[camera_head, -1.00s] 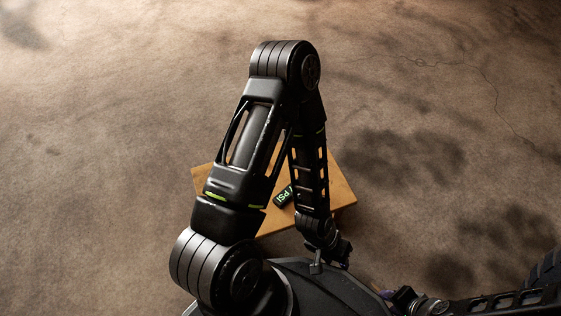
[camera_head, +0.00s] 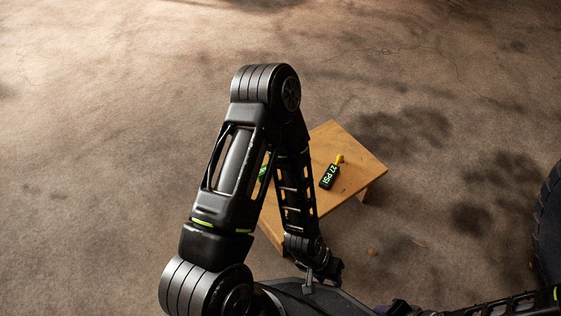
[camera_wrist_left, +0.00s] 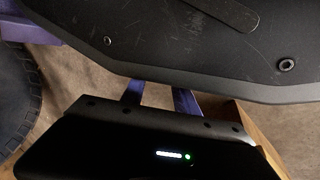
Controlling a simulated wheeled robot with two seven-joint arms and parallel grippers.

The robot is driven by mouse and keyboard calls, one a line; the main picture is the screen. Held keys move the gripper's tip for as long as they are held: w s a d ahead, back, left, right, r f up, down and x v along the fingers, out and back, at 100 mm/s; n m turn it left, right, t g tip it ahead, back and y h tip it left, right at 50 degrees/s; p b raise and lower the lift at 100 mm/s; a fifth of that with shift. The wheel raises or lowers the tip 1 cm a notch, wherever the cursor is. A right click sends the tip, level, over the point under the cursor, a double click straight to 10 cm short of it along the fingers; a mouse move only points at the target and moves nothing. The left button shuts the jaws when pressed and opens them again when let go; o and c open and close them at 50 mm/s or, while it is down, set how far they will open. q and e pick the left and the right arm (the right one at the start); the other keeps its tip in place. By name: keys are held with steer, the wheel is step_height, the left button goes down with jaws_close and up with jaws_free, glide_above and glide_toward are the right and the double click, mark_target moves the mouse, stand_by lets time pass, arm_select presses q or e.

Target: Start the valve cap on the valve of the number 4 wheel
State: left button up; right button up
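No valve cap and no valve can be made out in either view. A black tire (camera_head: 549,225) shows at the right edge of the head view, and a tire (camera_wrist_left: 14,98) shows at the left of the wrist view. No number is legible on either. My left gripper (camera_wrist_left: 158,97) has two purple fingers set apart, with floor visible between them and nothing seen held. Their tips are hidden behind my dark body panel. In the head view its wrist is low, beside the table. My right arm (camera_head: 490,304) enters at the lower right; its fingertips cannot be made out.
A small wooden table (camera_head: 354,165) stands behind my left forearm, which hides part of it. A purple part (camera_wrist_left: 35,27) sits at the wrist view's upper left. Floor left of the arm is clear.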

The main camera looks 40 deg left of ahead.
arm_select(q)
steer(key=shift+s+a, duration=0.2)
steer(key=shift+s, duration=0.2)
arm_select(e)
steer(key=shift+s+a, duration=0.2)
steer(key=shift+s, duration=0.2)
arm_select(q)
steer(key=shift+o, duration=0.3)
